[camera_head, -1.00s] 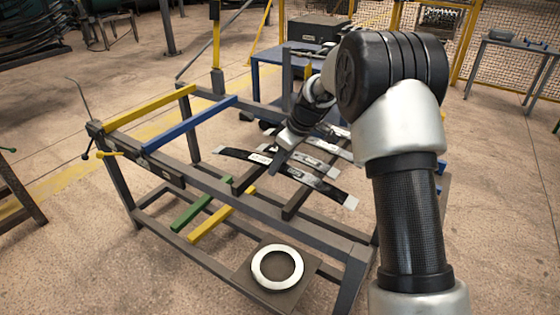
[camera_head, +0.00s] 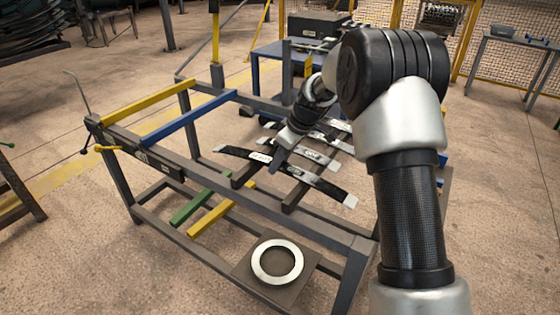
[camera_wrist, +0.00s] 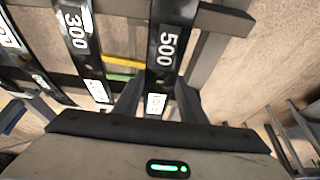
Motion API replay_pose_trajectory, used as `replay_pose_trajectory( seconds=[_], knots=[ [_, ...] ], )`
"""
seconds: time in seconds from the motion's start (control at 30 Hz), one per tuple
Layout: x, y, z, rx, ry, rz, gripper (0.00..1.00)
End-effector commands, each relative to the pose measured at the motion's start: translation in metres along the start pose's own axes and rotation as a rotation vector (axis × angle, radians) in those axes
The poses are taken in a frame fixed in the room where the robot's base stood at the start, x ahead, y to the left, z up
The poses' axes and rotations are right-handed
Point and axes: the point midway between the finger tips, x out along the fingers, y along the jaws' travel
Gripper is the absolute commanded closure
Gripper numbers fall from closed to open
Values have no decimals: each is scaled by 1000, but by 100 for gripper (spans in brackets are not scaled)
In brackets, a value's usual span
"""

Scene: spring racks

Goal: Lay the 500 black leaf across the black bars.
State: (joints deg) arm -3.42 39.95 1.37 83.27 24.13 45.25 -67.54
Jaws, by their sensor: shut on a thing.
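The 500 black leaf (camera_wrist: 165,48), dark with a white "500" label, runs lengthwise between my fingers in the wrist view.
The 300 leaf (camera_wrist: 78,40) lies beside it, apart, with another leaf (camera_wrist: 20,52) further left. On the rack are a yellow bar (camera_head: 150,103) and a blue bar (camera_head: 190,118), both bare. A pale ring (camera_head: 277,262) lies on a lower plate.

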Motion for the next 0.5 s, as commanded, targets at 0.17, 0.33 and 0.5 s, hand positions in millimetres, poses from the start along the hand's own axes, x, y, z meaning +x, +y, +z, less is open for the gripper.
replay_pose_trajectory(
  seconds=[0.17, 0.33, 0.5],
  knots=[
    [0, 1, -1, -1, 5, 5, 89],
    [3, 1, 0, -1, 5, 5, 89],
    [6, 1, 1, -1, 5, 5, 89]
  ],
)
